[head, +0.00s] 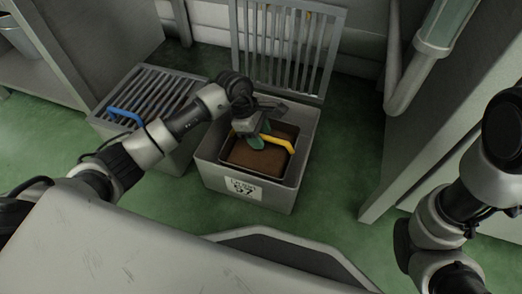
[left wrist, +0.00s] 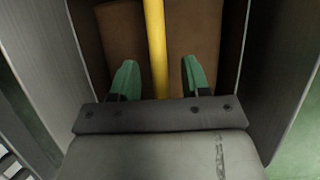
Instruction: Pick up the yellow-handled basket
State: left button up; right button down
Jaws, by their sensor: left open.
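Brown content or a brown floor shows in the basket. My left gripper (head: 261,141) reaches down into the bin, over the basket, by the handle. In the left wrist view the yellow handle (left wrist: 155,45) runs lengthwise between the two green fingertips of my left gripper (left wrist: 160,80). The fingers are open, with a gap on each side of the handle. My right arm shows at the right edge, but its gripper cannot be made out.
The bin's slatted lid (head: 285,45) stands open behind it. A second bin with a closed slatted lid (head: 155,88) and a blue handle (head: 125,116) stands to the left. A grey cabinet (head: 440,130) and a pipe stand at right. Green floor (head: 335,180) lies between.

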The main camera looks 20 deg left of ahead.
pick_arm(q)
jog(key=shift+f, duration=0.2)
dwell(0.3)
grip_shut()
dwell(1.2)
jog(key=shift+r, duration=0.1)
